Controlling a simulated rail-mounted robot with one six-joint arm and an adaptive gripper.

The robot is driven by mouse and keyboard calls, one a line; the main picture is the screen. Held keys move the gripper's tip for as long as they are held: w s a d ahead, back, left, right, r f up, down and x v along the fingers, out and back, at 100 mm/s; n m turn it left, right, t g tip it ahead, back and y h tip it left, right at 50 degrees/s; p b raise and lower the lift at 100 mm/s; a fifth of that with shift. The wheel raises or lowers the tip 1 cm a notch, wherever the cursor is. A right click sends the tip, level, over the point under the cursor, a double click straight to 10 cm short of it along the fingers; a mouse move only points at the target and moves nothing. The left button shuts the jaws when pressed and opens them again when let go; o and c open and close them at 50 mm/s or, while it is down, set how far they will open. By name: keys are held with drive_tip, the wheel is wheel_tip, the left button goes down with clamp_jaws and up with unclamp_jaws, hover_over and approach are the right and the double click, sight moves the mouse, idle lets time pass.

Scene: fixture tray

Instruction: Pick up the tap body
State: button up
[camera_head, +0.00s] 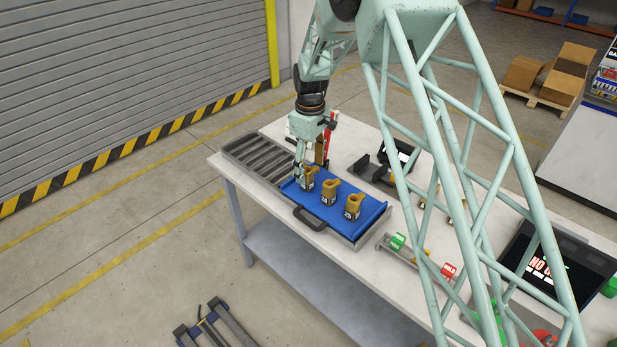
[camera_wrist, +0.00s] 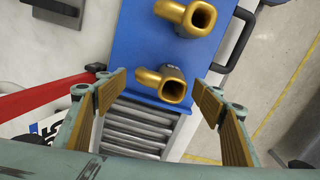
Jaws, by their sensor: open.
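Brass-coloured tap bodies stand in a row on a blue fixture tray (camera_head: 284,190) in the head view. The nearest to my gripper is the left tap body (camera_head: 308,176); the middle tap body (camera_head: 329,190) and right tap body (camera_head: 353,204) carry number labels. In the wrist view one tap body (camera_wrist: 164,83) lies between and just beyond the open fingertips of my gripper (camera_wrist: 162,92), with a clear gap on both sides. A second tap body (camera_wrist: 187,17) shows farther up. In the head view my gripper (camera_head: 301,175) hangs over the tray's left end, partly covering the left tap body.
A grey slotted rack (camera_head: 258,158) adjoins the tray's left end. A black handle (camera_head: 309,218) projects at the tray's front. A red upright part (camera_head: 324,146) stands behind my gripper. Green (camera_head: 398,241) and red (camera_head: 447,270) items lie right of the tray.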

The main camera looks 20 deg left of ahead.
drive_tip(key=shift+c, duration=0.7)
drive_tip(key=c, duration=1.1)
